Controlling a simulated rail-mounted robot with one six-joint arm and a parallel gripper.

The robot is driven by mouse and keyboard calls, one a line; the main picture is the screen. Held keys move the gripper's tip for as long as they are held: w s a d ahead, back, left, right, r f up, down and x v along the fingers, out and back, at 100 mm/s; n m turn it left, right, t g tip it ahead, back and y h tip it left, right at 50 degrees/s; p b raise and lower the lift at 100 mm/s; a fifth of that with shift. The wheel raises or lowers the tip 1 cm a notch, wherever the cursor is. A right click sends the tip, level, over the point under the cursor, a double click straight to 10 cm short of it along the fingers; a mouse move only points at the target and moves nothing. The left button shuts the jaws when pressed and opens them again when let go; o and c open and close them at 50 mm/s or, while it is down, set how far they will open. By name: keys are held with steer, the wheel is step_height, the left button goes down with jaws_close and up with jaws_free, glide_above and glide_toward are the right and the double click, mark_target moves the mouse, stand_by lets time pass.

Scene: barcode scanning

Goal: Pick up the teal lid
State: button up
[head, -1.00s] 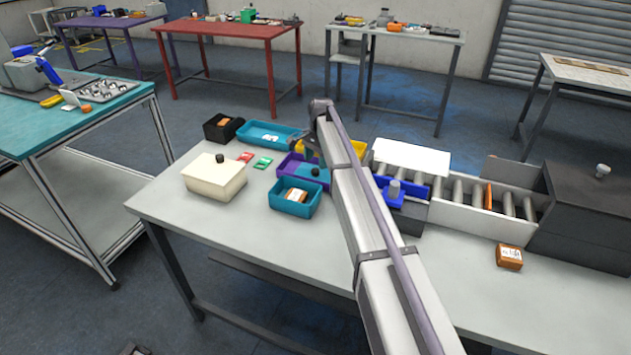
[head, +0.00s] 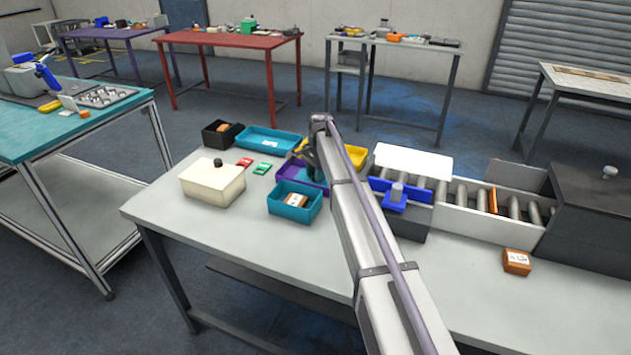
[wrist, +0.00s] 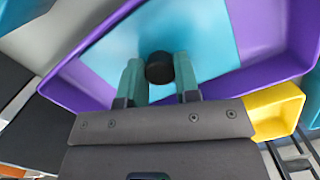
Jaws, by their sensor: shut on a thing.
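The teal lid (wrist: 190,35) is a flat teal plate with a round black knob (wrist: 160,67). It is at the purple bin (wrist: 262,75), seen inside its walls in the wrist view. My gripper (wrist: 158,75) is shut on the lid's knob, one finger on each side. In the head view my gripper (head: 310,168) is over the purple bin (head: 290,172), and my arm hides much of the lid (head: 312,178). I cannot tell whether the lid rests on the bin's floor or is clear of it.
A teal bin (head: 283,211) with an orange box stands in front of the purple bin. Another teal bin (head: 259,147) and a yellow bin (head: 355,155) are behind.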

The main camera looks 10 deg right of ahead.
step_height(320, 180, up, 10)
steer(key=p, duration=1)
steer(key=shift+r, duration=0.2)
steer(key=shift+s, duration=0.15)
